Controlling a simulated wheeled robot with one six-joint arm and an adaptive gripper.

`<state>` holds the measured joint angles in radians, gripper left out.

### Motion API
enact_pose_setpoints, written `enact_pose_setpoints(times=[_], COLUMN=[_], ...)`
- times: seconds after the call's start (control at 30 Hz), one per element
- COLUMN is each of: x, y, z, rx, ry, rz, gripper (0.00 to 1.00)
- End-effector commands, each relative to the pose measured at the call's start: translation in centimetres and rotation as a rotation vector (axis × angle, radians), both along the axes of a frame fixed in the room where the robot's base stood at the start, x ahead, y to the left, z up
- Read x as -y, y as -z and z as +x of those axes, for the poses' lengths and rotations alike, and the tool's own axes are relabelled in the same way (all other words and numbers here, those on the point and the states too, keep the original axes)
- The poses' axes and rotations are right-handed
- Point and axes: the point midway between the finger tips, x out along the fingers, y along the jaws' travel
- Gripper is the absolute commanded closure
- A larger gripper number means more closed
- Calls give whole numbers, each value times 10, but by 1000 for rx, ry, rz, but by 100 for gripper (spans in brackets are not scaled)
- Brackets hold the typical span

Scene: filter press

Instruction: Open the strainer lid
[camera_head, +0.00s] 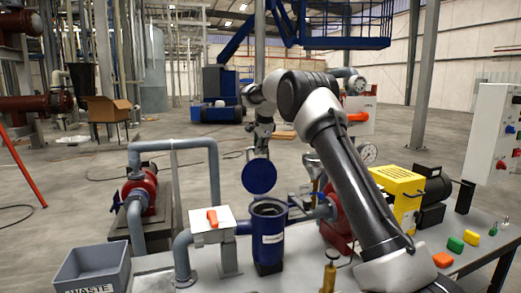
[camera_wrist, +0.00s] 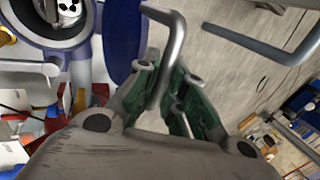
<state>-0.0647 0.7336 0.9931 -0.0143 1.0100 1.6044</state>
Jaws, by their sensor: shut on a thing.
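The strainer body (camera_head: 269,245) is a dark blue cylinder with a white label, standing upright on the bench. Its round mouth is open in the head view. In the wrist view the strainer's rim (camera_wrist: 88,30) is at the top left, with a dotted metal part inside. The strainer lid (camera_head: 259,178) is a blue disc, raised steeply above the mouth; in the wrist view it is seen nearly edge-on (camera_wrist: 122,38). My gripper (camera_head: 262,146) is above the lid. In the wrist view its green-padded fingers (camera_wrist: 165,75) are shut on the lid's bent grey handle (camera_wrist: 176,38).
A grey waste bin (camera_head: 92,272) stands at the front left. An orange-handled valve box (camera_head: 212,225) and grey pipes are left of the strainer. A yellow box (camera_head: 400,190) and small coloured blocks are on the right. My arm crosses the bench's right half.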

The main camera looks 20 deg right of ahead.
Motion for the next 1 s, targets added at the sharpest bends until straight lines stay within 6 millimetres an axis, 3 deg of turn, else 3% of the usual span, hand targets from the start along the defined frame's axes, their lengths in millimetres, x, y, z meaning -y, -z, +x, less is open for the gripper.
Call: enact_pose_setpoints(times=[0.37, 0.4, 0.5, 0.83, 1.0], x=[2, 2, 2, 0, 0], y=[-2, -2, -1, -1, -16], z=[0, 0, 0, 0, -6], rx=[-2, -1, -2, -3, 0], ry=[-2, -2, -1, -1, -1], rz=[-6, -6, -5, -3, -2], gripper=[100, 85, 67, 66, 66])
